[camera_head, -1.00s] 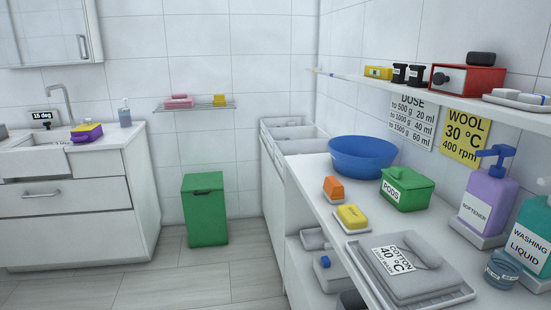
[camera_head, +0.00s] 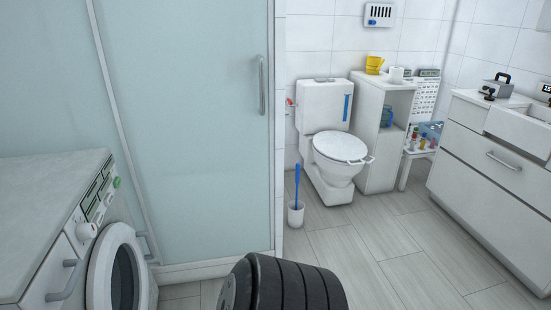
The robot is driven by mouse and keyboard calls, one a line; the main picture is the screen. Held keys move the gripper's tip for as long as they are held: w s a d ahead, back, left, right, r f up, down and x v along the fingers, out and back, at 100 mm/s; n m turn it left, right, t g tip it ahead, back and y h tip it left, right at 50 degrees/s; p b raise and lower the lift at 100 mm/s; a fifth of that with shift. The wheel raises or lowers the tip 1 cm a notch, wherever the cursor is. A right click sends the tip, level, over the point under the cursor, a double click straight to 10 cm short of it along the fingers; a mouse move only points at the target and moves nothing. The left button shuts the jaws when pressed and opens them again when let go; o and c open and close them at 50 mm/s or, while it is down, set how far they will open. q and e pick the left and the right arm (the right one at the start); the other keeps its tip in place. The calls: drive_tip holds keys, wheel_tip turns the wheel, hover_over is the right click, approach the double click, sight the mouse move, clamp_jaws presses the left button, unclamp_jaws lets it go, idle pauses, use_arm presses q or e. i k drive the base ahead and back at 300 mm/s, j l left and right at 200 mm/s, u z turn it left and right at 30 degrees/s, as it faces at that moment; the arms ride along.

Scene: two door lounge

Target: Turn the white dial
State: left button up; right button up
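A round white dial (camera_head: 86,231) sits on the front panel of a white washing machine (camera_head: 48,215) at the left edge of the head view. The panel beside it has dark displays and a green button (camera_head: 116,182). Below the dial is the machine's round door (camera_head: 121,272), which looks shut; its lower part is cut off by the frame.
A frosted shower door (camera_head: 185,130) with a vertical handle stands behind the machine. A toilet (camera_head: 335,150), a blue brush in a holder (camera_head: 296,212), a narrow white cabinet (camera_head: 385,140) and a sink unit (camera_head: 490,150) stand further right.

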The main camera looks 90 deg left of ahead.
sight(84, 231)
drive_tip(key=u, duration=4.55)
